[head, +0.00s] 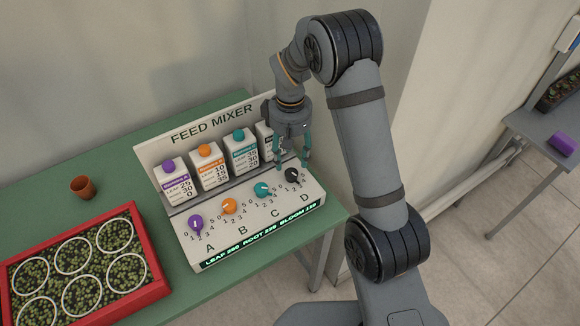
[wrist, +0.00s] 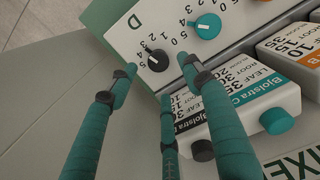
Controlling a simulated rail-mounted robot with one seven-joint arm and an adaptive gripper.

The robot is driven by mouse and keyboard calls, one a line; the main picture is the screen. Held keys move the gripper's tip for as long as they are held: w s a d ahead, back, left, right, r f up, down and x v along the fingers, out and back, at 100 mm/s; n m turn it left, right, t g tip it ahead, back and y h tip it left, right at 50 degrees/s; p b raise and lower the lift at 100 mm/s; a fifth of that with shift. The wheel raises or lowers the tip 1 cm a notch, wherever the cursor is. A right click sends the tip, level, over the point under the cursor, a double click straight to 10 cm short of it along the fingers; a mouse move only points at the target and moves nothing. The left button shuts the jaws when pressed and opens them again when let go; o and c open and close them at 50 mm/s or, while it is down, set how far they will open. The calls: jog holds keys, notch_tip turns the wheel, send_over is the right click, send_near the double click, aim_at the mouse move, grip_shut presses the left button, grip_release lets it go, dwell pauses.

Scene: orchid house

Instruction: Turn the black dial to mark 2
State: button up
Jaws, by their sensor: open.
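The black dial (head: 292,175) sits at the right end of the white feed mixer panel (head: 205,252), above the letter D. In the wrist view the black dial (wrist: 158,61) shows a pale pointer line, with printed numbers around part of it; I cannot tell surely which mark it points to. My gripper (head: 293,163) has teal fingers spread apart, hanging over the D end of the panel. In the wrist view the fingertips of my gripper (wrist: 158,72) lie around the dial's image, with no clear contact. Nothing is held.
Teal (head: 262,189), orange (head: 229,206) and purple (head: 195,223) dials stand left of the black one. Labelled cartons (head: 208,168) stand close behind. A red-rimmed tray (head: 158,280) and small brown pot (head: 83,187) are on the green table (head: 50,205) at left.

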aim_at(291, 172)
jog(key=f, duration=0.6)
jog(key=shift+w+d+f+p, duration=0.15)
jog(key=shift+d+f+p, duration=0.1)
jog(key=shift+p, duration=0.15)
jog(key=shift+a, duration=0.1)
jog(key=shift+c, duration=1.3)
jog(key=c, duration=0.9)
